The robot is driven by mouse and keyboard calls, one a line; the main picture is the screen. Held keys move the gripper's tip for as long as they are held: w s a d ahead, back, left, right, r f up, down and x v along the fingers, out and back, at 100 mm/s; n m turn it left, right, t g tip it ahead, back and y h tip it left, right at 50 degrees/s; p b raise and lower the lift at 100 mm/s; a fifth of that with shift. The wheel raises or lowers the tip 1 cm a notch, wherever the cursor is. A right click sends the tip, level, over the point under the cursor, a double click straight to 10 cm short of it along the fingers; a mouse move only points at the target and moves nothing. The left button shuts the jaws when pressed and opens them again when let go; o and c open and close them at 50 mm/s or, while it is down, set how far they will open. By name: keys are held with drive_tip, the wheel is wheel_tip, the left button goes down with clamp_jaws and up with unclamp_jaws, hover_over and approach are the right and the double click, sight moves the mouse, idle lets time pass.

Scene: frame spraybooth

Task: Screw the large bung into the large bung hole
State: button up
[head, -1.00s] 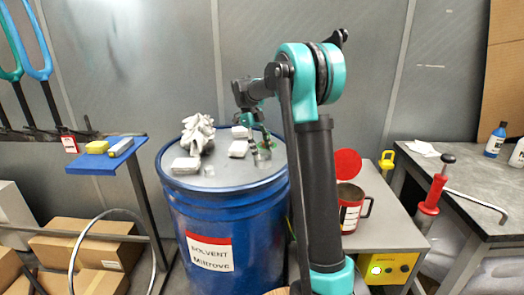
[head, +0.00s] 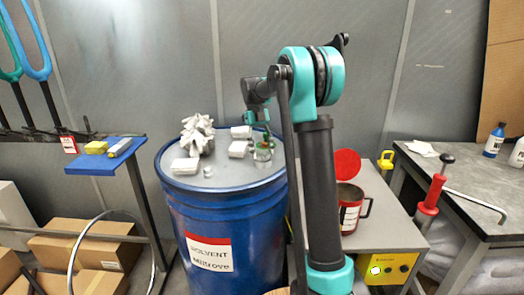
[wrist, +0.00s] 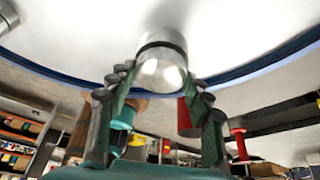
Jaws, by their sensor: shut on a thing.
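A blue solvent drum (head: 225,235) stands left of my arm, its grey lid also filling the top of the wrist view (wrist: 100,40). My gripper (head: 264,143) is at the right part of the lid. In the wrist view, my gripper (wrist: 160,82) is shut on the large bung (wrist: 161,60), a clear metallic cylinder with a dark ring; a finger lies along each side. In the head view, the large bung (head: 263,156) appears upright at the lid. The large bung hole is not visible; I cannot tell whether the bung sits in it.
On the lid are a white crumpled glove or rag (head: 198,134), white blocks (head: 185,165) (head: 238,149) and a small pale piece (head: 207,171). A red can (head: 352,210) stands on a side table at right. A blue shelf (head: 105,158) is at left.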

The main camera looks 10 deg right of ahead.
drive_tip(key=o, duration=0.8)
